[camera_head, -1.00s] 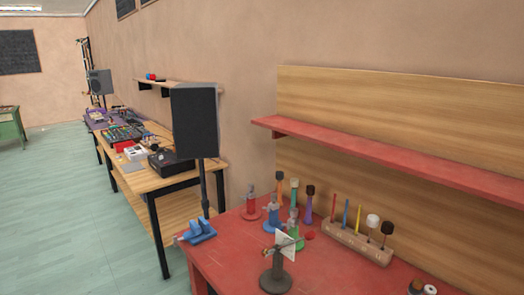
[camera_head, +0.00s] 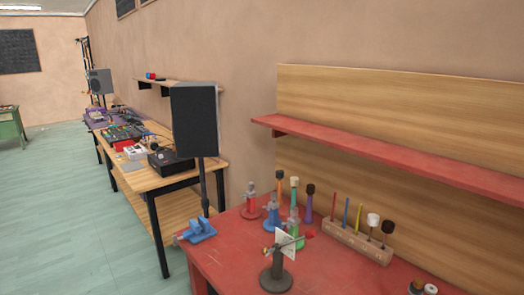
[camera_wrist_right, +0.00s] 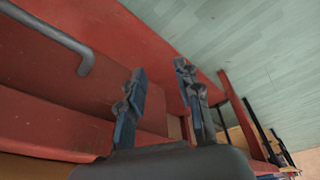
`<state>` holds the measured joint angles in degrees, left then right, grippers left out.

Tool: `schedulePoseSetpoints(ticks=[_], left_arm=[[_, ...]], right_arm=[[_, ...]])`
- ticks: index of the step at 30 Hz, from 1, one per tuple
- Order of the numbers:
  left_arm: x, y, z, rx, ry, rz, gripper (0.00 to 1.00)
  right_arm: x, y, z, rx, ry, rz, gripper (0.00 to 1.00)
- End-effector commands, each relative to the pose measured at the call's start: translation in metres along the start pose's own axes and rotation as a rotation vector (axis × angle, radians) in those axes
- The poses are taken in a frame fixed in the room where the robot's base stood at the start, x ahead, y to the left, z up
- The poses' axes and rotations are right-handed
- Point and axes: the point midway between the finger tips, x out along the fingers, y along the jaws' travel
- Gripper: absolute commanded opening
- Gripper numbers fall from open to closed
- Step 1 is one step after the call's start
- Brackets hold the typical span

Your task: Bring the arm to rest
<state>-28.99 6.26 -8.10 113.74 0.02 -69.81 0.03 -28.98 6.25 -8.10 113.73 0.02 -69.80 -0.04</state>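My right gripper (camera_wrist_right: 160,72) shows in the right wrist view. Its two dark fingers stand apart with nothing between them, so it is open and empty. Behind it are red panels and edges of furniture (camera_wrist_right: 150,45), with a grey bar-shaped handle (camera_wrist_right: 75,50) at the upper left. The gripper looks clear of them, though the exact gap cannot be told. Neither of my arms shows in the head view, and my left gripper is not seen.
The red workbench (camera_head: 225,255) holds a dark stand with a white plate (camera_head: 287,243), a blue vise (camera_head: 200,230), several coloured bottle-like pieces and a wooden mallet rack (camera_head: 350,240). A red shelf (camera_head: 400,155) juts above. Open floor (camera_head: 60,200) lies left.

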Motion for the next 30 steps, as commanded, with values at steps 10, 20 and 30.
schedulePoseSetpoints(ticks=[10, 20, 30], left_arm=[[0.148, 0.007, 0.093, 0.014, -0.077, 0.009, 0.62], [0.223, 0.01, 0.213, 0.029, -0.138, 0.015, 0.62], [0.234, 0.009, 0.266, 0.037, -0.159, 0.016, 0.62]], right_arm=[[0.148, -0.007, 0.093, -0.013, -0.077, -0.009, 0.34], [0.223, -0.01, 0.213, -0.028, -0.138, -0.015, 0.34], [0.233, -0.01, 0.267, -0.035, -0.159, -0.017, 0.34]])
